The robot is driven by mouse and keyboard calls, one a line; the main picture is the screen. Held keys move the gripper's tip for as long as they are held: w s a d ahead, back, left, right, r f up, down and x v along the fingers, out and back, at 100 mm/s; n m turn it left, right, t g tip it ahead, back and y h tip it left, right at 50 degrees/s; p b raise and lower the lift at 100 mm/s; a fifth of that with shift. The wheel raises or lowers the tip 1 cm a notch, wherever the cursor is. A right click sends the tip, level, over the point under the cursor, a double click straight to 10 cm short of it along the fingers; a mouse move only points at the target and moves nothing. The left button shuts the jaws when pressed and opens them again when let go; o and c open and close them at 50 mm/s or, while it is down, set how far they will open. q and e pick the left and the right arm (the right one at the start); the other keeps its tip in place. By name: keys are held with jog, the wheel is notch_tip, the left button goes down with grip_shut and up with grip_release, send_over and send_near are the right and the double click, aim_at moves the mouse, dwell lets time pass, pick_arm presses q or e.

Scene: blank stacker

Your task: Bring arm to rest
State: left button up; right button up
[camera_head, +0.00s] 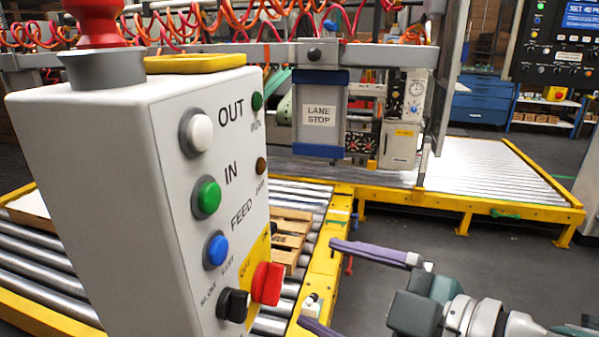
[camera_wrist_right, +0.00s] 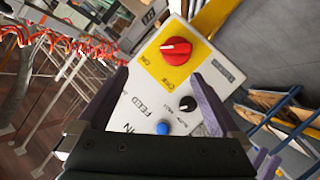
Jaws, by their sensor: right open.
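My right gripper (camera_head: 317,282) comes in from the lower right, its two purple fingers spread apart and empty. Its fingertips point at the white control box (camera_head: 120,180), to the right of the red rotary knob (camera_head: 267,283). In the right wrist view the gripper (camera_wrist_right: 158,80) is open, with the red knob (camera_wrist_right: 175,49) on its yellow plate beyond the fingertips. The black knob (camera_wrist_right: 188,103) and blue button (camera_wrist_right: 163,128) show between the fingers. No contact with the box can be made out. My left gripper is not in view.
The control box stands close at the left, with white (camera_head: 200,133), green (camera_head: 206,197) and blue (camera_head: 215,250) buttons. Behind it are a yellow-framed roller conveyor (camera_head: 500,180) and a pallet (camera_head: 290,228). Grey floor (camera_head: 440,245) lies open at the right.

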jog(key=s+d+r+m+g+h+p, duration=0.25)
jog(key=s+d+m, duration=0.2)
jog(key=s, duration=0.35)
jog(key=s+d+r+m+g+h+p, duration=0.2)
jog(key=s+d+r+m+h+p, duration=0.15)
jog(key=s+m, duration=0.3)
jog(key=s+d+r+m+g+h+p, duration=0.25)
jog(key=s+d+m+h, duration=0.2)
jog(key=s, duration=0.45)
pick_arm(q)
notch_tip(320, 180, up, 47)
jog(key=p, duration=3.7)
pick_arm(e)
notch_tip(320, 180, up, 36)
jog(key=w, duration=0.1)
jog(key=shift+w+r+n, duration=0.2)
jog(key=shift+n, duration=0.15)
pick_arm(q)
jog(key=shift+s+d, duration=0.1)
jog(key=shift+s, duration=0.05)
pick_arm(e)
jog(key=shift+s, duration=0.15)
